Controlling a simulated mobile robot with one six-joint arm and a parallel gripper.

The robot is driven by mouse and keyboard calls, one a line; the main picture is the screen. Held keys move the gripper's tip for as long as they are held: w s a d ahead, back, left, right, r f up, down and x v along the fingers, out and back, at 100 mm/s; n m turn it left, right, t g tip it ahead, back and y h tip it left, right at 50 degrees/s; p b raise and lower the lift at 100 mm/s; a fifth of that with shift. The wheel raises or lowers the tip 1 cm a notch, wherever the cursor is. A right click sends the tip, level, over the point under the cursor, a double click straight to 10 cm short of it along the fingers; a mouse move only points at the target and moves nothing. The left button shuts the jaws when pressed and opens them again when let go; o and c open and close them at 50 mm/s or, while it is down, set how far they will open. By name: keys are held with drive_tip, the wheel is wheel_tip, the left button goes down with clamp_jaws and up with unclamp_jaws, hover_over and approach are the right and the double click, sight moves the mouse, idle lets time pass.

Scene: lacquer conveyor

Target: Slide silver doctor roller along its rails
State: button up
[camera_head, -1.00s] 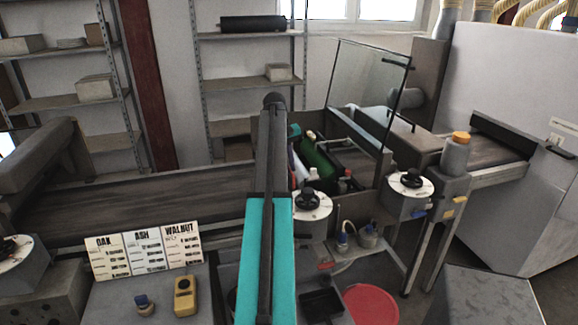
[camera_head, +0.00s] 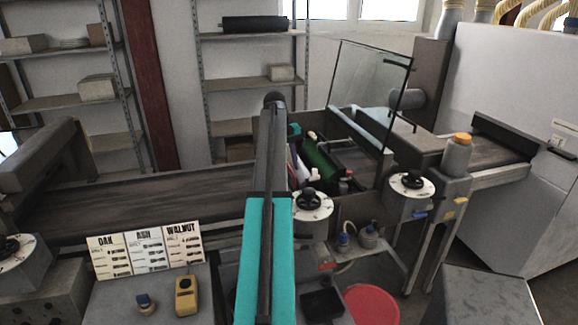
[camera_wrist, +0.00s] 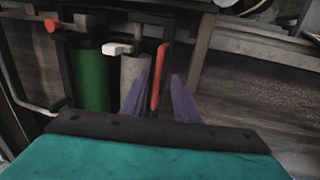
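The silver doctor roller (camera_wrist: 133,76) shows in the wrist view as a short grey cylinder, with a white tab (camera_wrist: 117,48) at its upper end. A wider green roller (camera_wrist: 91,78) stands to its left. My gripper (camera_wrist: 160,76) has two purple fingers set apart. A slim red handle (camera_wrist: 158,78) shows between them, and I cannot tell whether they touch it. In the head view the green roller (camera_head: 320,160) lies in the open machine beside my arm, which hides much of the area.
A raised glass guard (camera_head: 365,90) stands behind the rollers. Dial knobs (camera_head: 308,197) sit along the front. A dark conveyor belt (camera_head: 140,200) runs left. Cards labelled oak, ash and walnut (camera_head: 147,250) stand at the front left. A red bucket (camera_head: 372,305) is below.

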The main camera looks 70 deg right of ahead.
wheel_tip(320, 180, up, 7)
drive_tip(key=w+p, duration=0.1)
drive_tip(key=p, duration=0.2)
drive_tip(key=shift+a+p, duration=0.4)
idle(0.3)
